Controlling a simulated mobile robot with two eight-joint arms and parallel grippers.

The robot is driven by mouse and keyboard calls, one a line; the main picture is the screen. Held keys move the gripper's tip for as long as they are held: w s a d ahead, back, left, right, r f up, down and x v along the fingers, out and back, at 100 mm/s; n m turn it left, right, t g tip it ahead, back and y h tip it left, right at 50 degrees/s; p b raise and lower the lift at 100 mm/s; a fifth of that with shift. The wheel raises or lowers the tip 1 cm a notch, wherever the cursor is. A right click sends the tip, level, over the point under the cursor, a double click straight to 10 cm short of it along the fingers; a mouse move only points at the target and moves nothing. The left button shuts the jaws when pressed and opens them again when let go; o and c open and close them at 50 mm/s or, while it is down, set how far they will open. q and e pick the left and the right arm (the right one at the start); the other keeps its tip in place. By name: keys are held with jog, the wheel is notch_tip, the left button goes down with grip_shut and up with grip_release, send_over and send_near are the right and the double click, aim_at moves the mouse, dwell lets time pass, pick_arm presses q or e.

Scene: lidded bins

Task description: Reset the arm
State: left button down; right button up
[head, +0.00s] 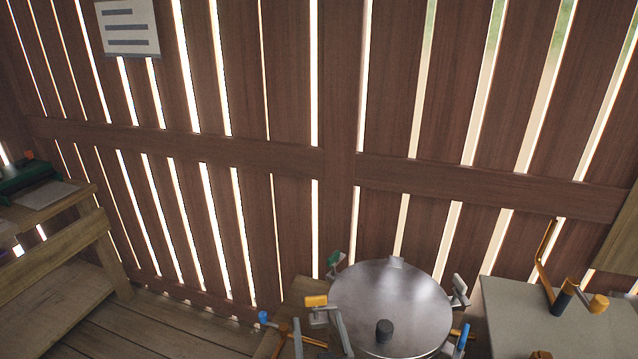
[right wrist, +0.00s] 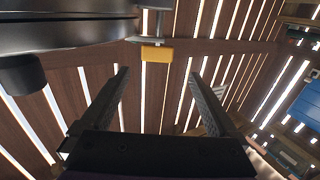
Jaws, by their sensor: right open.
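My left gripper is not in view.
A grey box-like bin (head: 540,315) with orange-handled parts stands at the right. A wooden bench (head: 60,255) with a green item (head: 25,175) is at the left. A slatted plank wall (head: 270,160) closes the back. The wooden floor (head: 170,325) left of the lid looks clear.

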jog(key=s+d+f+m+g+h+p, duration=0.1)
jog(key=s+d+g+h+p, duration=0.1)
jog(key=s+d+g+p, duration=0.6)
jog(key=s+d+g, duration=0.4)
jog(key=s+d, duration=0.5)
jog(key=s, duration=0.3)
jog(key=shift+s+d+m+h, duration=0.2)
jog(key=shift+d+m+h, duration=0.2)
jog(key=shift+c, duration=0.2)
